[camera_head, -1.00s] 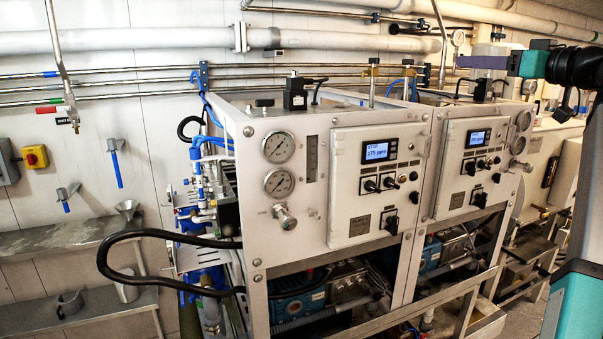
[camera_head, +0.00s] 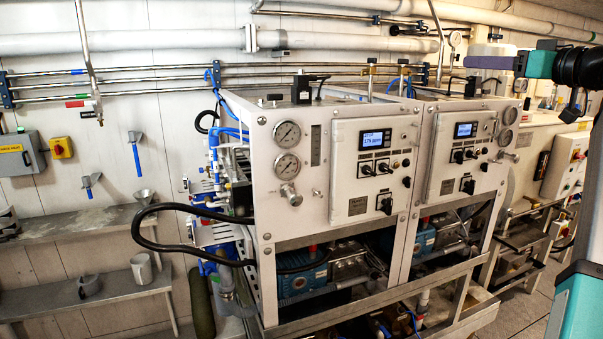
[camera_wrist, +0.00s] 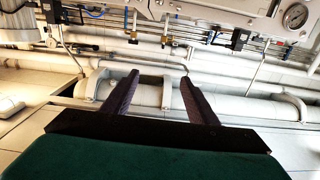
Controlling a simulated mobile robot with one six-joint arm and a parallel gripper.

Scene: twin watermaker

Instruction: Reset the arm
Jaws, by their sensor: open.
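My gripper (camera_wrist: 154,92) shows in the wrist view with its two dark fingers spread apart and nothing between them. Beyond the fingers are pipes and the wall. In the head view my gripper (camera_head: 478,62) is at the upper right, at the end of my arm, raised in front of the back pipes. It appears clear of the panels below it. The twin watermaker (camera_head: 262,200), a pale metal frame with two control panels, gauges and lit displays, stands in the middle of the head view, left of and below my gripper.
A black hose (camera_head: 150,238) loops out from the watermaker's left side. Metal shelves (camera_head: 75,226) with jugs and funnels line the left wall. Long pipes (camera_head: 140,43) run along the back wall. Another white control box (camera_head: 568,165) stands at the right. Floor shows at the lower right.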

